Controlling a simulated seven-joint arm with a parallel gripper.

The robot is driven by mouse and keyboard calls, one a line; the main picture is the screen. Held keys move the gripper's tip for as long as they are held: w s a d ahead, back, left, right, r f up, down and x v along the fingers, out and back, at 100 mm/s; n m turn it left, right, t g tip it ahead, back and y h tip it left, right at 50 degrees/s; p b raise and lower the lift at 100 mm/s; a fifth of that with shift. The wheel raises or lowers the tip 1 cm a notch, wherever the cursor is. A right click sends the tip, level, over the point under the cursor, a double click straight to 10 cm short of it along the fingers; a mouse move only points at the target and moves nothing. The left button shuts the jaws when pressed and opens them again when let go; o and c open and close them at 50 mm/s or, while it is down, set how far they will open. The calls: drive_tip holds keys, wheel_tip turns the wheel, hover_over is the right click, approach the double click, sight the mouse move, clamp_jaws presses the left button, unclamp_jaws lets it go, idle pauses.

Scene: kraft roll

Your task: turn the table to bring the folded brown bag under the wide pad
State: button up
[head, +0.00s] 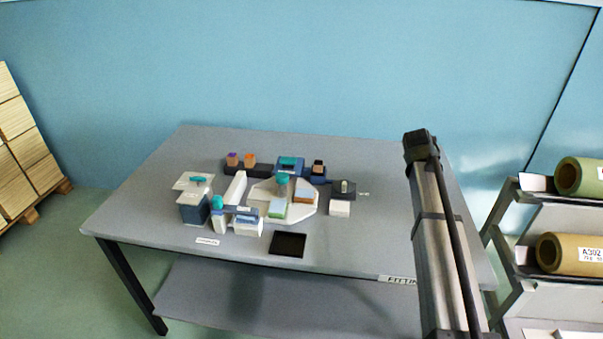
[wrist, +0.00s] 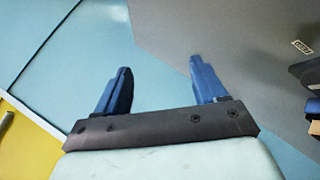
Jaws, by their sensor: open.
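A white many-sided turntable (head: 296,213) sits amid the small apparatus on the grey table in the head view. On it lie a flat piece with a brown edge (head: 303,198), at its right side, and a pale green piece (head: 277,208) at its front. The brown-edged piece may be the folded brown bag; it is too small to be sure. A teal knob (head: 282,178) stands above the turntable's back part. I cannot make out which part is the wide pad. My gripper (wrist: 160,85) shows in the wrist view, its two blue fingers apart and empty, away from the turntable.
A blue unit with a teal top (head: 288,164) stands behind the turntable. A white upright block (head: 235,188) and a dark blue box (head: 194,211) stand left. A black square (head: 288,244) lies in front. Shelves with rolls (head: 568,253) stand right.

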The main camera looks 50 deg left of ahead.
drive_tip(key=s+a+f+g, duration=0.2)
drive_tip(key=s+a+g, duration=0.1)
drive_tip(key=s+a, duration=0.6)
drive_tip(key=n+g+y, duration=0.1)
drive_tip(key=n+g, duration=0.2)
drive_tip(key=g, duration=0.3)
approach(282, 175)
drive_tip(key=x, duration=0.8)
drive_tip(key=shift+f, duration=0.3)
clamp_jaws()
